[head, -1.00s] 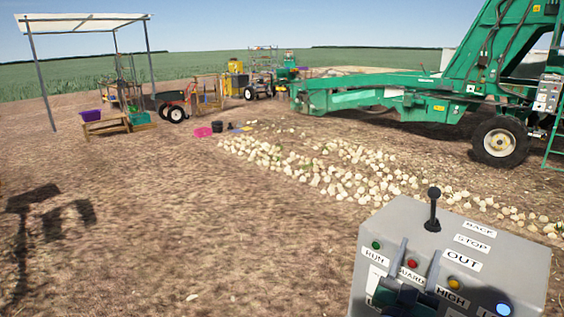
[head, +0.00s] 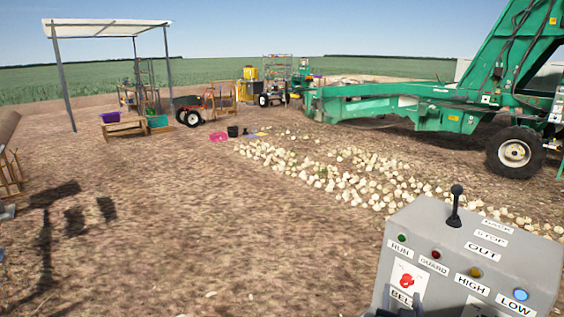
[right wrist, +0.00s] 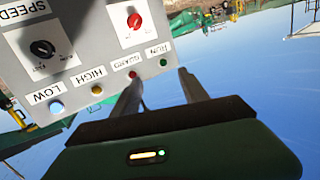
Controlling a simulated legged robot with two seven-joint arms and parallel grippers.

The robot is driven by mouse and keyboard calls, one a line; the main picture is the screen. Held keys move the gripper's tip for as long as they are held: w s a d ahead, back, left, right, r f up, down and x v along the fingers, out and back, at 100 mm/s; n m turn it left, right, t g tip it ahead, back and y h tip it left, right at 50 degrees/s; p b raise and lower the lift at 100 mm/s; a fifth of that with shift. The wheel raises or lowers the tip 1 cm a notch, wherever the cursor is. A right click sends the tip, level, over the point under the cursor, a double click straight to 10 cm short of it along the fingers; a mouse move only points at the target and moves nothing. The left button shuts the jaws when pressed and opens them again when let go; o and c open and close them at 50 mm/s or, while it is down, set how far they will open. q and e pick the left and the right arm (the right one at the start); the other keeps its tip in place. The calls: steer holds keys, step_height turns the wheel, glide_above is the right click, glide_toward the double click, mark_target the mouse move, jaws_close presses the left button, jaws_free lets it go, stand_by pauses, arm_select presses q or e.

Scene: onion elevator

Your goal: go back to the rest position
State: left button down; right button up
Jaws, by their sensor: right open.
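The grey control box (head: 470,265) stands at the lower right in the head view. It has a black lever (head: 455,207) beside the BACK, STOP and OUT labels, small lamps, and a red knob (head: 406,281) on a white plate. The blue lamp (head: 520,295) by LOW looks lit. My right gripper (head: 402,301) is at the bottom edge, in front of the box, mostly out of frame. In the right wrist view my right gripper (right wrist: 158,80) is open and empty, its fingers apart near the box's edge. The red knob (right wrist: 134,21) shows beyond the fingers. My left gripper is not visible.
A green harvester (head: 430,108) stands at the right, with onions (head: 350,175) strewn before it. A canopy (head: 105,28), a wooden bench (head: 124,129) and a cart (head: 200,112) stand at the back left. The ground at centre left is bare.

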steer(key=s+a+f+n+g+y, duration=0.3)
steer(key=s+a+f+g+y, duration=0.3)
steer(key=f, duration=0.5)
steer(key=s+a+f+n+g, duration=0.1)
steer(key=s+f+g, duration=0.2)
steer(key=s, duration=0.5)
steer(key=s+f+n+g, duration=0.1)
steer(key=s+f+g, duration=0.3)
steer(key=s, duration=0.5)
steer(key=shift+a+f, duration=0.25)
steer(key=shift+a, duration=0.15)
steer(key=shift+a, duration=0.15)
